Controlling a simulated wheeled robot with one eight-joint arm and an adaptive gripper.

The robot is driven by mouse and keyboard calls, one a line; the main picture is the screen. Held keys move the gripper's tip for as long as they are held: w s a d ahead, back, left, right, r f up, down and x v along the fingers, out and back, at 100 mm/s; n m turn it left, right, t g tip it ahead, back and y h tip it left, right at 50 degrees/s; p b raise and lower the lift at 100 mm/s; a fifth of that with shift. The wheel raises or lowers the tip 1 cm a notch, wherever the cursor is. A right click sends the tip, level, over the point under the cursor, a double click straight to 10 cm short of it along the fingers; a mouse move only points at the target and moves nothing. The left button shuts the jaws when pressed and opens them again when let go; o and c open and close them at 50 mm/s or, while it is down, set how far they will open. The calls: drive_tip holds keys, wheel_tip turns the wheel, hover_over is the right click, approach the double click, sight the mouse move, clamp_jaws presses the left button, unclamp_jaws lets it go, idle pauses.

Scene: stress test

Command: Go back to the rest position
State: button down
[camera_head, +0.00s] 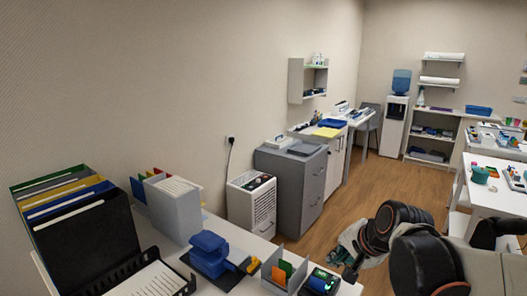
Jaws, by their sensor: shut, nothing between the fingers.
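My arm comes in from the lower right with its dark, rounded links. My gripper (347,262) is at the end of it, right of the near white desk's right corner, and looks small and partly dark. It is shut with nothing in it. The links hide part of the gripper and of the floor behind it. I cannot tell whether the gripper is over the desk edge or just beyond it.
The near desk holds upright folders (85,235), a white file box (172,207), a blue device (209,252) and a small card holder (284,272). A white table (495,192) stands at right. Wooden floor (375,185) is clear between.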

drive_tip(key=s+d+r+n+h, duration=0.1)
drive_tip(key=s+n, duration=0.4)
drive_tip(key=s, duration=0.3)
drive_tip(key=s+n+h, duration=0.1)
drive_tip(key=s+n, duration=0.3)
drive_tip(key=s, duration=0.5)
drive_tip(key=shift+s+d+r+n+h, duration=0.15)
drive_tip(key=shift+d+r+n+h, duration=0.15)
drive_tip(key=shift+d+r+n, duration=0.1)
